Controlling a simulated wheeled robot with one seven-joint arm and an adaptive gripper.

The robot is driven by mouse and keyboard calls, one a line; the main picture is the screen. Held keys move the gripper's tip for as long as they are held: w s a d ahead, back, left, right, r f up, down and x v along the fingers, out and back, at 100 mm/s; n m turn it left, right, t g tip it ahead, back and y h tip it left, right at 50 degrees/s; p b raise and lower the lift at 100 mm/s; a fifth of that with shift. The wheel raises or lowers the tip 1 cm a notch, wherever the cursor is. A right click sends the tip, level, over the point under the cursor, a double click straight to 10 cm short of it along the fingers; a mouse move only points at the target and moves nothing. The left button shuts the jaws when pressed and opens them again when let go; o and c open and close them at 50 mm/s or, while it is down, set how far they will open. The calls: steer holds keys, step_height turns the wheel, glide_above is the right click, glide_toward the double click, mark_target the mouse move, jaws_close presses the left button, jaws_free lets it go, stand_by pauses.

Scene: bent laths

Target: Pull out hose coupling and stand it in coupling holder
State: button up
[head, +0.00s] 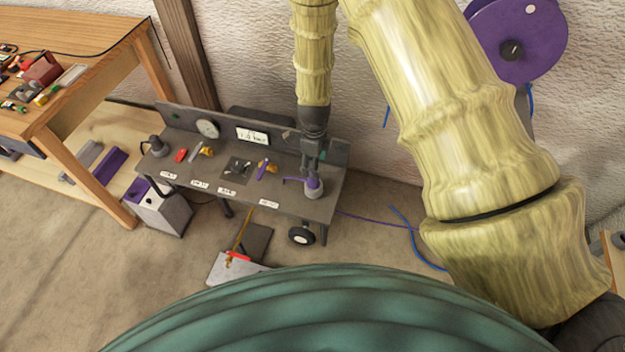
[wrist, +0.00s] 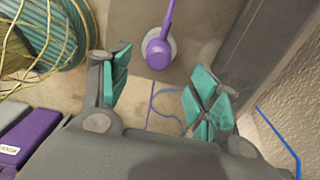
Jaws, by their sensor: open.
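A purple fitting with a side lever (head: 313,184), which looks like the hose coupling, sits on a grey round base at the right end of the grey bench. It also shows at the top of the wrist view (wrist: 157,46). A grey upright cylinder (head: 157,147) at the bench's left end may be the coupling holder; I cannot tell for sure. My gripper (head: 313,164) is above the purple fitting, pointing down. In the wrist view its fingers (wrist: 158,82) are spread with nothing between them, and the fitting appears beyond them.
The grey bench (head: 215,208) carries a round gauge (head: 207,128), a display (head: 252,134) and small red, orange and purple parts. A wooden table (head: 75,95) stands left. A purple hose (head: 372,219) and blue hose (head: 408,232) lie right. A purple reel (head: 530,35) hangs at the wall.

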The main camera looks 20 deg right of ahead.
mark_target(314, 181)
step_height(314, 181, down, 5)
steer(key=b, duration=0.3)
steer(key=shift+s, duration=0.15)
steer(key=shift+f+b, duration=0.95)
steer(key=shift+f, duration=0.9)
jaws_close()
steer(key=shift+r+p, duration=2.35)
steer(key=shift+r, duration=0.7)
